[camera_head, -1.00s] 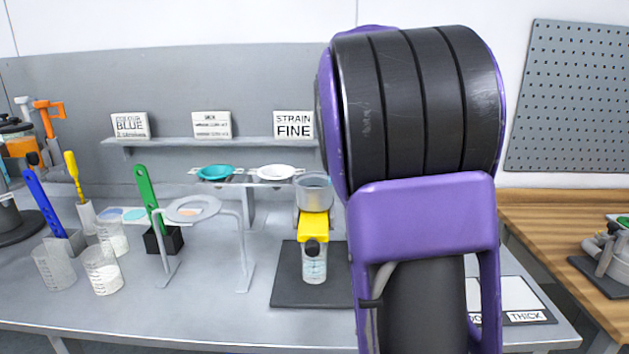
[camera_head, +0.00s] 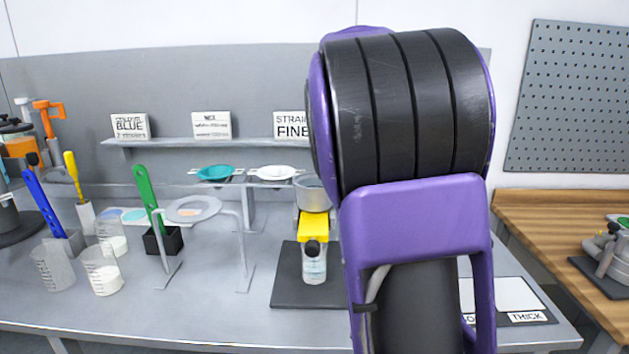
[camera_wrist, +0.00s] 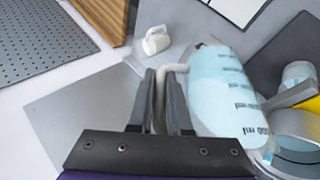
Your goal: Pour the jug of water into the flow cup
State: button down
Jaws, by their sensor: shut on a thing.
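The jug (camera_wrist: 222,90), light blue with dark ml marks, shows in the wrist view just right of my gripper. My gripper (camera_wrist: 163,76) is shut on its pale handle. The jug's lower end in the picture lies close to the flow cup; I cannot tell its tilt or whether they touch. The flow cup (camera_head: 311,191) is a grey round cup above a yellow part; its rim also shows at the wrist view's right edge (camera_wrist: 298,124). My arm hides the jug in the head view.
A clear beaker (camera_head: 314,268) stands below the yellow part on a dark mat (camera_head: 288,294). A ring stand (camera_head: 194,209), two strainers and several beakers stand to the left. A small white mug-like thing (camera_wrist: 156,40) lies beyond my gripper.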

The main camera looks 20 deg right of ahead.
jog(key=shift+a+r+h, duration=0.2)
jog(key=shift+r+h, duration=0.1)
jog(key=shift+r, duration=0.15)
dwell(0.7)
jog(key=s+d+f+m+t+y, duration=0.1)
jog(key=d+f+y, duration=0.1)
jog(key=f+y, duration=0.2)
jog(key=s+d+f+t+y+p, duration=0.1)
jog(key=d+f+t+y, duration=0.1)
jog(key=f, duration=0.5)
jog(key=shift+d+f+m+y, duration=0.15)
jog(key=shift+d+m+y, duration=0.25)
jog(key=shift+d+y, duration=0.55)
jog(key=shift+s+a, duration=0.1)
jog(key=shift+a, duration=0.1)
